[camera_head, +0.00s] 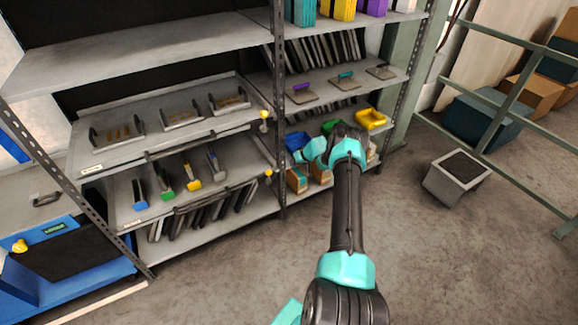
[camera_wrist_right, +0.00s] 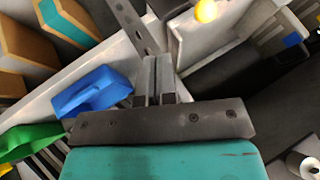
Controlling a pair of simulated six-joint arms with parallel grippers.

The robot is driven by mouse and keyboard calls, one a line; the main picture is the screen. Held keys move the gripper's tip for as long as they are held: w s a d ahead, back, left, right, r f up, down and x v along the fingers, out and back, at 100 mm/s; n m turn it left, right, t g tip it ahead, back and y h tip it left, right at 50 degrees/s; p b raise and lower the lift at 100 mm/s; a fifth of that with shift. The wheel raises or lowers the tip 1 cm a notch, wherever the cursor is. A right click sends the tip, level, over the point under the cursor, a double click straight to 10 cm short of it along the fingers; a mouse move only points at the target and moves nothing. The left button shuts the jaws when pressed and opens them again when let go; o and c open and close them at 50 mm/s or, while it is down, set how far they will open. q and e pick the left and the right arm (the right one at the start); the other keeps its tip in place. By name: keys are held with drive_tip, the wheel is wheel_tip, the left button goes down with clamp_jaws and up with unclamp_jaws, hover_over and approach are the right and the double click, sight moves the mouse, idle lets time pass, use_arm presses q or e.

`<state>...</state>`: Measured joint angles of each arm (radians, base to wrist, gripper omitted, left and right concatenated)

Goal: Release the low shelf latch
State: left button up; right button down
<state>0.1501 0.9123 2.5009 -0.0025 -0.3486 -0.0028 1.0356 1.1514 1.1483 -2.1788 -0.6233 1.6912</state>
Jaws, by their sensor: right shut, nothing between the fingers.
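The low shelf latch shows as a yellow knob (camera_head: 268,173) at the right front corner of the lower pull-out shelf (camera_head: 128,212), beside the perforated rack post. A yellow knob (camera_wrist_right: 206,10) also shows at the top of the right wrist view, beyond my fingertips and apart from them. A second yellow knob (camera_head: 264,114) sits on the shelf above. My right gripper (camera_head: 304,155) is in front of the rack, right of the low latch, by the colored bins. In the wrist view its fingers (camera_wrist_right: 158,65) are together and empty. My left gripper is not visible.
Blue (camera_head: 296,141), green (camera_head: 331,127) and yellow (camera_head: 370,119) bins sit close around my right gripper, with cardboard boxes (camera_head: 297,180) below. The rack post (camera_head: 279,100) stands between the two bays. A grey box (camera_head: 457,178) lies on otherwise open floor at right, near a railing.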

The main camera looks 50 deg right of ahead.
sight(269, 177)
drive_tip(key=w+a+f, duration=0.5)
drive_tip(key=w+f, duration=0.1)
drive_tip(key=w, duration=0.1)
drive_tip(key=shift+w, duration=0.3)
idle(0.6)
